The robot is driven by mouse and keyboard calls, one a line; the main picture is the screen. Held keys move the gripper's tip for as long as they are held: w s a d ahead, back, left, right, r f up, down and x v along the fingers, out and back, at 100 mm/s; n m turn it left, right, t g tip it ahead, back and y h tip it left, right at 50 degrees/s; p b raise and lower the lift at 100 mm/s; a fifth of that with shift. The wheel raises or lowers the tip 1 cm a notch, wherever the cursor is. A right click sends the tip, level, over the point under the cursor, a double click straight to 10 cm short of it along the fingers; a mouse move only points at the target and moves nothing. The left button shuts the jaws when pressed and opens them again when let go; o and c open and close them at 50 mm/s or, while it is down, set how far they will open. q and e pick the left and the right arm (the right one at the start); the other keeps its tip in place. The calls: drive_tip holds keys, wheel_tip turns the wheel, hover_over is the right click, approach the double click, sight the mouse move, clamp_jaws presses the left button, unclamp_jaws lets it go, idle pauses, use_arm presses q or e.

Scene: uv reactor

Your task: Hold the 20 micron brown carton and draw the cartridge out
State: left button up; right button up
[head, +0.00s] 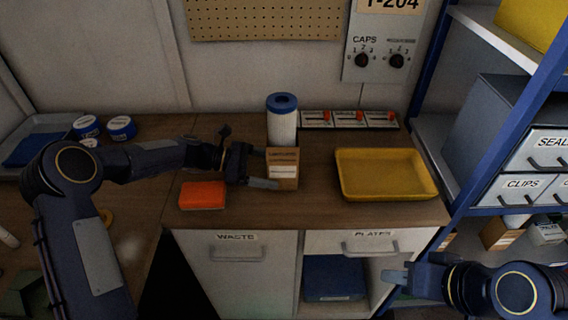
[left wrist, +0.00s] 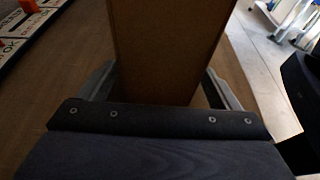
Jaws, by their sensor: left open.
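The brown carton (head: 283,172) stands upright near the middle of the wooden worktop. The white cartridge with a blue top (head: 282,122) sticks up out of it; its lower part is hidden. My left gripper (head: 266,170) is open at the carton, with one finger along its near side. In the left wrist view the carton (left wrist: 165,50) stands between the two spread fingers (left wrist: 162,88); I cannot tell whether either touches it. My right gripper (head: 394,276) is at the lower right, in front of the cabinet and away from the carton; its jaw opening is unclear.
An orange block (head: 202,195) lies left of the carton, below my left forearm. A yellow tray (head: 385,190) is to the right. A row of labelled cards with red pieces (head: 349,119) lies behind. Blue-framed shelving (head: 505,125) bounds the right side.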

sight(279, 170)
use_arm(q)
drive_tip(key=shift+x, duration=1.55)
use_arm(e)
drive_tip(key=shift+f, duration=0.15)
use_arm(q)
drive_tip(key=shift+c, duration=0.3)
drive_tip(key=c, duration=0.6)
drive_tip(key=shift+o, duration=0.2)
use_arm(e)
drive_tip(key=shift+o, duration=0.4)
